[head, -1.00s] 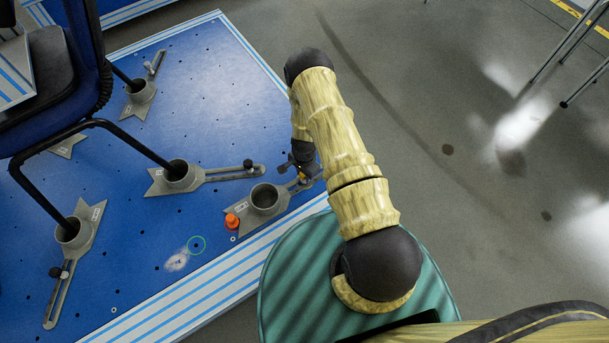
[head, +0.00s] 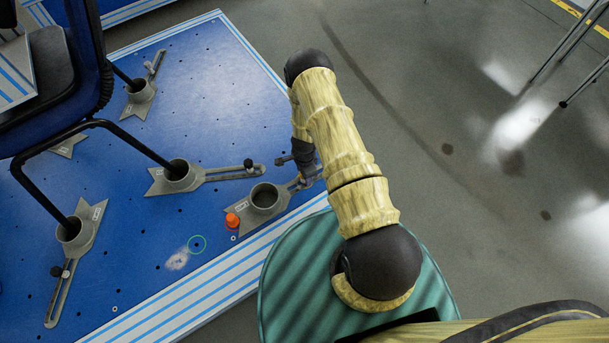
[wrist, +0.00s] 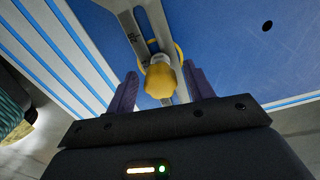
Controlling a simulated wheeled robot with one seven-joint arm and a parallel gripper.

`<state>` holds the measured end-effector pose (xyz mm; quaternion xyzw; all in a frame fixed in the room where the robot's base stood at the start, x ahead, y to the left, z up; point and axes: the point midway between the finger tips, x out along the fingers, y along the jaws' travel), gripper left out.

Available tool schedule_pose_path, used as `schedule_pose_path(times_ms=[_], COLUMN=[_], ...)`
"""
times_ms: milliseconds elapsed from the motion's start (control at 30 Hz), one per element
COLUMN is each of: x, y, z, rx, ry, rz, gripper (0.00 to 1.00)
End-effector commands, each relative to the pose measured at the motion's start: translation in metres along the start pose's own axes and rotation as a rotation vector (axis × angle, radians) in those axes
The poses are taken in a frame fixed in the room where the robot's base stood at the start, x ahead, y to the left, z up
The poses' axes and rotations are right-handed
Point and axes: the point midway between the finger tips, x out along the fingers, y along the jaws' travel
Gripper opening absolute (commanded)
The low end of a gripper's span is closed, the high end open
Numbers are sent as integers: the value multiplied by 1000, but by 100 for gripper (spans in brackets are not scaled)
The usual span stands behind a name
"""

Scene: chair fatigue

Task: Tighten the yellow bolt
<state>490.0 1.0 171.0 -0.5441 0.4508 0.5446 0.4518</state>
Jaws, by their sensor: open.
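The yellow bolt (wrist: 160,77) shows in the wrist view with its knob facing the camera, in the slot of a grey slotted bracket (wrist: 148,28). My gripper (wrist: 160,92) is open, with one purple finger on each side of the bolt. I see gaps between the fingers and the knob. In the head view my gripper (head: 297,166) is over the slotted arm of the grey bracket with a round cup (head: 264,195) near the platform's edge. The bolt is mostly hidden there by my wrist.
An orange cap (head: 232,220) stands on the blue platform (head: 215,115) beside the cup. A chair (head: 52,90) at left has legs in other bracket cups. Grey floor (head: 450,110) at right is largely clear.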

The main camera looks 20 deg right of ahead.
Motion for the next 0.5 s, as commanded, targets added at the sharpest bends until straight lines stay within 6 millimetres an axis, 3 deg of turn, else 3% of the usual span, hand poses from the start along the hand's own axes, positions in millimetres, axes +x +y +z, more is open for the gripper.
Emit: schedule_pose_path(times_ms=[133,333,500], x=[-1,-1,0], y=[0,-1,-1], z=[0,0,0], rx=[-68,-328,-355], ry=[0,0,0], rz=[0,0,0], gripper=[53,53,53])
